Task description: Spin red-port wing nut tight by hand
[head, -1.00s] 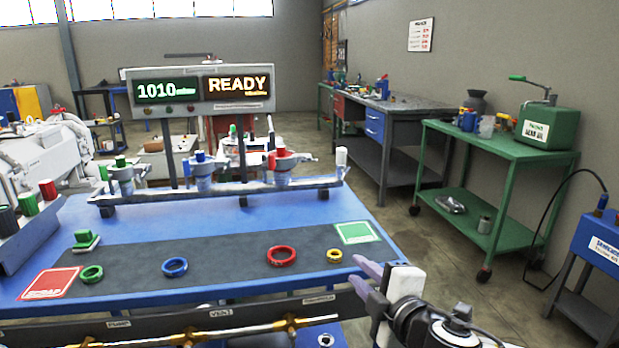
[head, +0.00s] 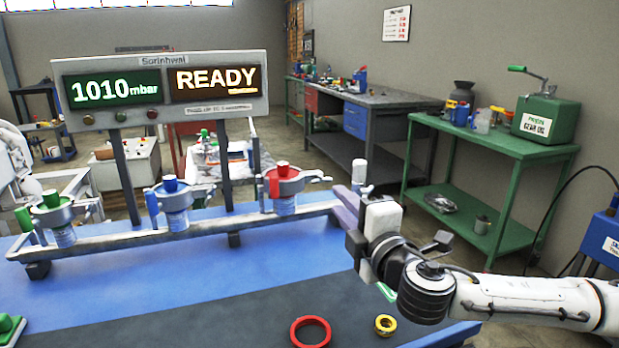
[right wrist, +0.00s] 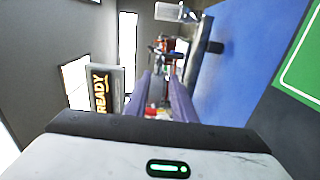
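The red port (head: 283,190) stands on the grey rail (head: 240,222), right of the blue and green ports, with a red top and a grey clamp piece reaching right. I cannot pick out its wing nut clearly. My right gripper (head: 343,207) has purple fingers and is to the right of the red port, apart from it in the picture. In the right wrist view its two fingers (right wrist: 160,95) stand apart with nothing held, and small red parts show between them in the distance. My left gripper is not in view.
The blue port (head: 175,205) and green port (head: 55,215) share the rail. A white-capped post (head: 361,172) stands at its right end, close to my right gripper. A red ring (head: 310,332) and yellow ring (head: 385,325) lie on the dark mat. The display (head: 165,90) reads 1010 mbar and READY.

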